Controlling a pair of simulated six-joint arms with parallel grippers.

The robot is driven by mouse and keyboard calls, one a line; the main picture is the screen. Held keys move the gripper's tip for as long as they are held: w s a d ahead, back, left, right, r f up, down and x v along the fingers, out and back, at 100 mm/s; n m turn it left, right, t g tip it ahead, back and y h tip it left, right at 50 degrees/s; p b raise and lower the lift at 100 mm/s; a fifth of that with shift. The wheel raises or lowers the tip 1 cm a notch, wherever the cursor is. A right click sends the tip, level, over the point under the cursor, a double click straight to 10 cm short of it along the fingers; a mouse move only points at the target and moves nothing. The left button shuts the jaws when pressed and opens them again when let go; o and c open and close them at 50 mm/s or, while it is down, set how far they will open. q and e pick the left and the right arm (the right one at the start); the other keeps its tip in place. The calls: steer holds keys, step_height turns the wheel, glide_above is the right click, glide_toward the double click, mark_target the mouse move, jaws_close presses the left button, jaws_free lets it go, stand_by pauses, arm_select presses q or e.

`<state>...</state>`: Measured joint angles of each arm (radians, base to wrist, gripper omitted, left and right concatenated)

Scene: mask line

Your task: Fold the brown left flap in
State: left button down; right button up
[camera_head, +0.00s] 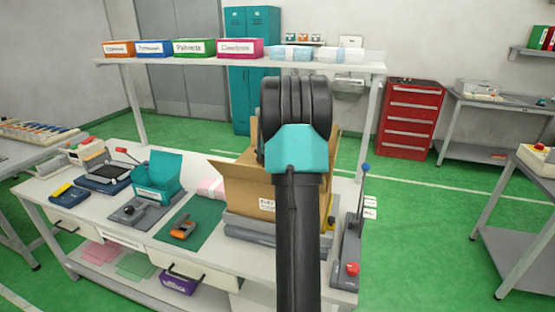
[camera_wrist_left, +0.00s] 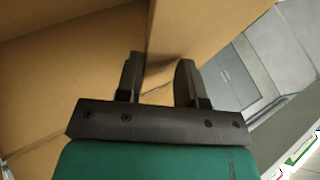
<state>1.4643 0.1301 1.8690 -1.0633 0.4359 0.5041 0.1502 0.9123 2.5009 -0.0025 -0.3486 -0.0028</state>
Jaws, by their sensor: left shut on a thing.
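The brown cardboard box (camera_head: 245,190) stands on a grey base on the workbench, with a white label on its front. Its brown left flap (camera_head: 228,170) sticks out to the left, slanting upward. A black and teal arm link of mine covers the right part of the box in the head view. In the left wrist view my left gripper (camera_wrist_left: 153,78) has a brown cardboard panel (camera_wrist_left: 172,35) between its two dark fingers. It is shut on this panel, whose edge runs up from between them. Which flap this is cannot be told. My right gripper does not show.
A green mat (camera_head: 205,215) with an orange tool (camera_head: 183,229) lies left of the box. A teal bin (camera_head: 158,175) stands farther left. A lever device with a red knob (camera_head: 352,268) stands to the right. A shelf with labelled bins (camera_head: 195,47) spans behind.

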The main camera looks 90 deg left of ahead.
arm_select(q)
steer(key=shift+d+f, duration=0.1)
steer(key=shift+f, duration=0.4)
steer(key=c, duration=1.3)
jaws_free()
steer(key=shift+r, duration=0.1)
steer(key=v, duration=1.8)
steer(key=shift+a, duration=0.3)
steer(key=shift+r, duration=0.1)
